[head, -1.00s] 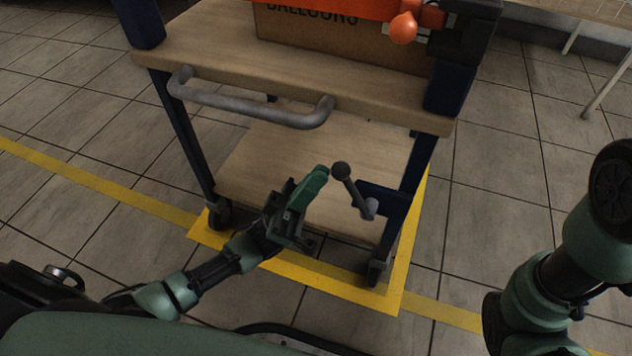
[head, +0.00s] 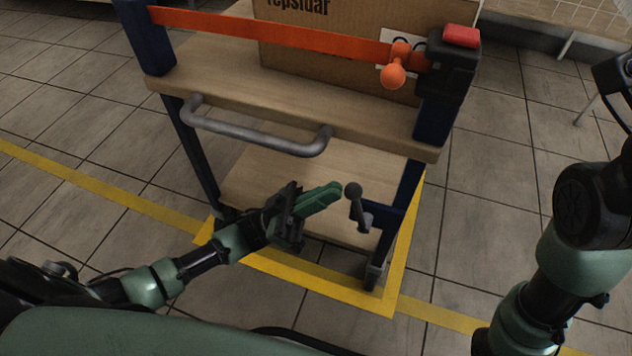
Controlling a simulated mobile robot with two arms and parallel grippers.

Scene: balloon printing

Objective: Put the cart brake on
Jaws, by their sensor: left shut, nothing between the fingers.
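The cart (head: 385,120) has wooden shelves, dark blue posts and a grey push handle (head: 255,138). The brake lever (head: 357,206), a dark grey rod with a ball knob, sits on a blue bracket low at the cart's right post. The lever stands nearly upright, its knob leaning slightly left. My left gripper (head: 335,192) is shut and empty. Its green fingertips point right and are just left of the knob; I cannot tell whether they touch it. My right arm (head: 570,240) is at the right edge; its gripper is out of view.
A cardboard box (head: 345,55) stands on the top shelf behind an orange strap (head: 260,30) with an orange knob (head: 393,75). A yellow floor outline (head: 330,287) surrounds the cart's base. Tiled floor on both sides is clear.

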